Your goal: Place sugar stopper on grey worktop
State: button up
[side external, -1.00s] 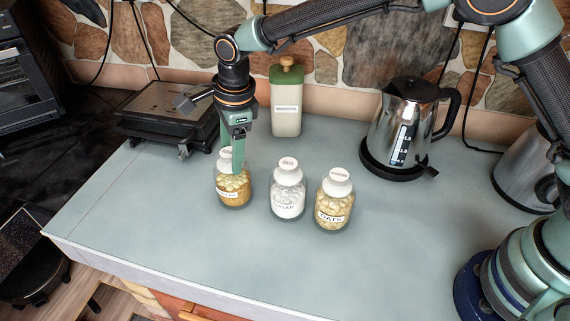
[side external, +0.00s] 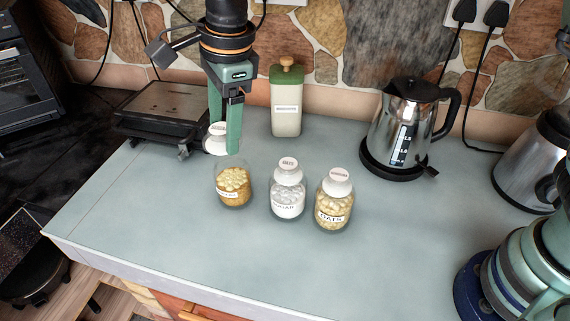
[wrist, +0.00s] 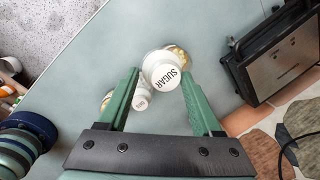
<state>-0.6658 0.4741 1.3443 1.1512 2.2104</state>
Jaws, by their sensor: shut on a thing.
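My gripper (side external: 224,140) is shut on the white sugar stopper (side external: 215,141) and holds it in the air, above and a little behind the mouth of the left jar (side external: 233,186). In the wrist view the stopper (wrist: 158,72) sits between the green fingers, its top reading SUGAR. The left jar is open, with golden contents; its label is hard to read. The sugar jar (side external: 288,199), with white contents, and the oats jar (side external: 333,208) both wear white stoppers. The grey worktop (side external: 180,235) is under them all.
A green-topped canister (side external: 287,110) stands behind the jars. A kettle (side external: 400,125) is at right and a dark flat appliance (side external: 165,110) at back left. The worktop is clear in front of the jars and to their left.

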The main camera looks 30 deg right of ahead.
jog(key=s+a+n, duration=0.1)
jog(key=s+n, duration=0.1)
jog(key=s, duration=0.9)
notch_tip(320, 180, down, 20)
jog(key=shift+f, duration=0.15)
jog(key=shift+f, duration=0.15)
jog(key=o, duration=1.4)
jog(key=shift+c, duration=0.2)
